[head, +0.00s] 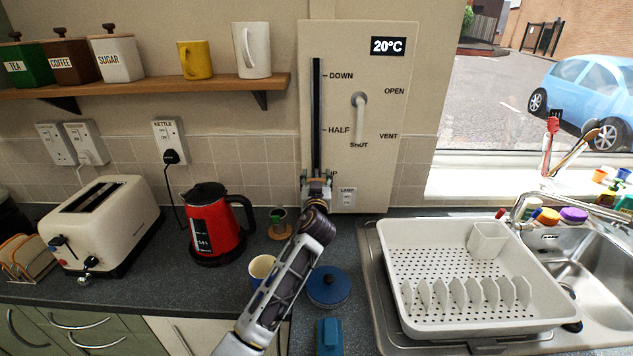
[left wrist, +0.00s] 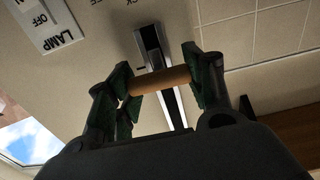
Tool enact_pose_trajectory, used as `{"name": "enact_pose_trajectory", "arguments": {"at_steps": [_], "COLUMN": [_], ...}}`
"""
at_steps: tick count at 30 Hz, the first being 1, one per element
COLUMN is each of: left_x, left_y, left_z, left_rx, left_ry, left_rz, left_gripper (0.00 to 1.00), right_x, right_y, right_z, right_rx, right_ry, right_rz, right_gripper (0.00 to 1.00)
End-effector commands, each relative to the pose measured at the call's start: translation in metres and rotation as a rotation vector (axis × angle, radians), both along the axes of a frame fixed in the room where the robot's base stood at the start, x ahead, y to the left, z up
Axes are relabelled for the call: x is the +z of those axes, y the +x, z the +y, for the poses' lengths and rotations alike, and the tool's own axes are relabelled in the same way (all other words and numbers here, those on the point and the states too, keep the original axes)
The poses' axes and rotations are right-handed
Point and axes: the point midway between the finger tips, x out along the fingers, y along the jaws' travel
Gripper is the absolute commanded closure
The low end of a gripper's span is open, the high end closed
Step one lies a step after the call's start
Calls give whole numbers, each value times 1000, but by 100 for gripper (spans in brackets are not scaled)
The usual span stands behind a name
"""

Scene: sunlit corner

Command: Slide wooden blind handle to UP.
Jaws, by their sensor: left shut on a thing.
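A pale wall panel (head: 345,60) carries a dark vertical slide track (head: 317,110) with DOWN at its top, HALF midway and a mostly hidden label ending in P near its bottom. My left gripper (head: 317,185) is at the track's lower end, beside that label. In the left wrist view, its fingers (left wrist: 160,80) are shut on the wooden handle (left wrist: 160,81), which lies crosswise over the track. A short stretch of track (left wrist: 149,42) shows beyond the handle, toward the lower end. The head view mostly hides the handle behind the gripper. My right gripper is not in view.
A lamp switch (head: 347,196) sits right of the gripper. A lever (head: 359,115) on the panel points to SHUT. A shelf (head: 150,86) with mugs is upper left.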

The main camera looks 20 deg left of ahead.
Motion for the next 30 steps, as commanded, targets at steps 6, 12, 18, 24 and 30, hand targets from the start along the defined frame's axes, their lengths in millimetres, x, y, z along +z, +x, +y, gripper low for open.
{"name": "enact_pose_trajectory", "arguments": {"at_steps": [6, 12, 18, 24, 30], "left_x": [-7, -8, -5, -4, -5], "left_y": [0, -1, 0, -1, -6], "left_z": [-1, -1, 0, 0, -2], "left_rx": [0, 0, 0, 0, -1], "left_ry": [-2, -2, -2, -1, -1], "left_rz": [13, 13, 9, 7, 8], "left_gripper": [91, 28, 25, 25, 25], "right_x": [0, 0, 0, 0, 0], "right_y": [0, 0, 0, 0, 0], "right_z": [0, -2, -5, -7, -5], "right_rx": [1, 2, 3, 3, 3], "right_ry": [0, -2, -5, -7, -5], "right_rz": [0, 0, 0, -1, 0], "right_gripper": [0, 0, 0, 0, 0]}}
